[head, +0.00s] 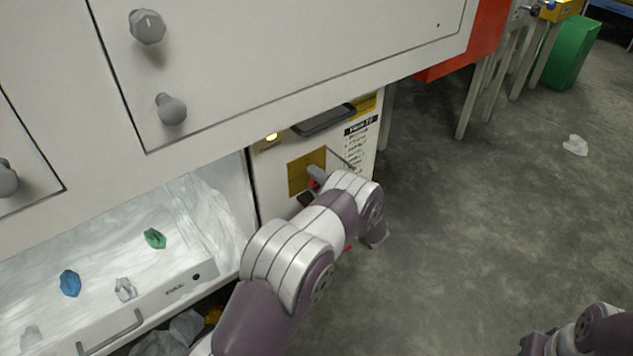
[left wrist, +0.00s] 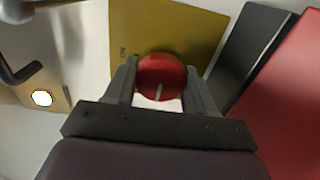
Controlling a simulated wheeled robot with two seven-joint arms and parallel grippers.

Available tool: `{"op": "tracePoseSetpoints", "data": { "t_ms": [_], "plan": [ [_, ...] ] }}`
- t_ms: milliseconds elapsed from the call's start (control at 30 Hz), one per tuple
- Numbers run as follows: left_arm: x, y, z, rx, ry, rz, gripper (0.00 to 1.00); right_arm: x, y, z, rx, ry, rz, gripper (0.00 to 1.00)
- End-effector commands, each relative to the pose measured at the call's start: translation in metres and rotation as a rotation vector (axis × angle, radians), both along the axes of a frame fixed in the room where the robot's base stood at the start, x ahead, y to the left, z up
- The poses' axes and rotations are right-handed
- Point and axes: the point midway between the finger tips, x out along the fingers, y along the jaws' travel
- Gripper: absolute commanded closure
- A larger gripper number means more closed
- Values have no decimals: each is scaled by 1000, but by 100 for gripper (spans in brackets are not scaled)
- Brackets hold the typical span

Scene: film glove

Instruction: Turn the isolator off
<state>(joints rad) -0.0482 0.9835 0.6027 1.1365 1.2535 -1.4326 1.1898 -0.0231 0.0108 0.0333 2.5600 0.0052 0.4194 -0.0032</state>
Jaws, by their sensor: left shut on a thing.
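The isolator is a red round knob (left wrist: 162,75) with a pale pointer line, on a yellow plate (left wrist: 165,28) in the left wrist view. In the head view the yellow plate (head: 298,178) is on the front of a white cabinet panel, and my arm mostly hides the knob. My left gripper (left wrist: 162,82) is shut on the red knob, one finger at each side of it. The pointer line runs toward the gripper's palm in the wrist view. My right gripper is not in view; only part of my right arm shows at the lower right.
A lit lamp (head: 271,136) and a dark handle (head: 325,120) are near the plate. A white drawer (head: 150,300) with blue and green scraps stands at left. Grey knobs (head: 147,26) stick out above. Grey floor (head: 480,220) is open at right.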

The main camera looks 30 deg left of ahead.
Motion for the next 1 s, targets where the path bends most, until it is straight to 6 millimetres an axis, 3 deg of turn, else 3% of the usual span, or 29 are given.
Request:
{"op": "tracePoseSetpoints", "data": {
  "t_ms": [233,267,300,333,667,767,1000],
  "plan": [
    [-1,0,-1,-1,1,1,76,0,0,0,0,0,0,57],
    [-1,0,-1,-1,1,2,42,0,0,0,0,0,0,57],
    [-1,0,-1,-1,1,1,29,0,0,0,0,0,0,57],
    [-1,0,-1,-1,1,1,23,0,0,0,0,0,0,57],
    [-2,-4,2,0,1,0,23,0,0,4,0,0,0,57],
    [-8,-21,5,0,2,-3,23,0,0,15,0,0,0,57],
    [-33,-82,5,0,3,-4,23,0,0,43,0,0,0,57]
  ]
}}
